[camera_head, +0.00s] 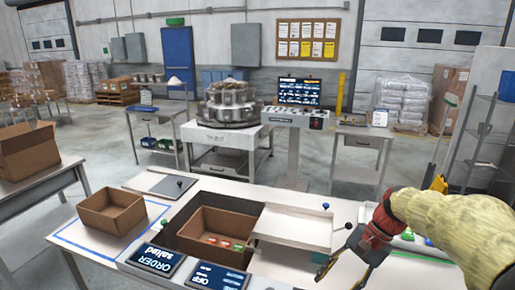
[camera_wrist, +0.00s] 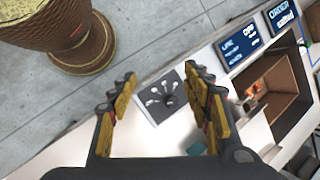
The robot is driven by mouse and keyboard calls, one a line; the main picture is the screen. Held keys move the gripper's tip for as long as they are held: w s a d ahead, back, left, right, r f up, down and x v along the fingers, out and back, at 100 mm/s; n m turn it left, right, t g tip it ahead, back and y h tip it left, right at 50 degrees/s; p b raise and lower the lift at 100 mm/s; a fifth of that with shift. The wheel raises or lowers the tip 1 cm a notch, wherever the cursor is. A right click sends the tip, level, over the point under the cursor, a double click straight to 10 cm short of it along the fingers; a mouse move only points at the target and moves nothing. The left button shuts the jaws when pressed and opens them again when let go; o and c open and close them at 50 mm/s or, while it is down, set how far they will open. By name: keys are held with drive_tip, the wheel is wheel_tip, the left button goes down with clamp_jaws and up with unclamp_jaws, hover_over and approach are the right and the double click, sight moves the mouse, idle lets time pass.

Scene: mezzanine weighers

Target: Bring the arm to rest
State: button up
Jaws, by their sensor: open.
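My arm comes in from the right in the head view, with a pale yellow sleeve and a red cuff. My gripper (camera_head: 340,270) hangs over the right part of the white work table (camera_head: 290,265), beside the pale tray. In the wrist view my gripper (camera_wrist: 162,92) is open, its yellow-padded fingers spread wide with nothing held between them. Below the gap lies a dark square panel (camera_wrist: 170,104) with pale shapes on it. The gripper's height above the table is hard to tell.
An open carton (camera_head: 206,245) with small red and green packs stands in a table recess. A pale tray (camera_head: 295,222) is to its right. An empty carton (camera_head: 112,211) sits in a blue outline at left. Two screens (camera_head: 155,258) lie along the front edge.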

drive_tip(key=s+r+n+t+h, duration=0.2)
drive_tip(key=s+n+t, duration=0.1)
drive_tip(key=s, duration=0.6)
drive_tip(key=s+a+r+n+t+h, duration=0.1)
drive_tip(key=s+r+n+t+h, duration=0.2)
drive_tip(key=s+n, duration=0.3)
drive_tip(key=shift+s+a+h, duration=0.15)
drive_tip(key=shift+s+h, duration=0.15)
drive_tip(key=shift+s, duration=1.5)
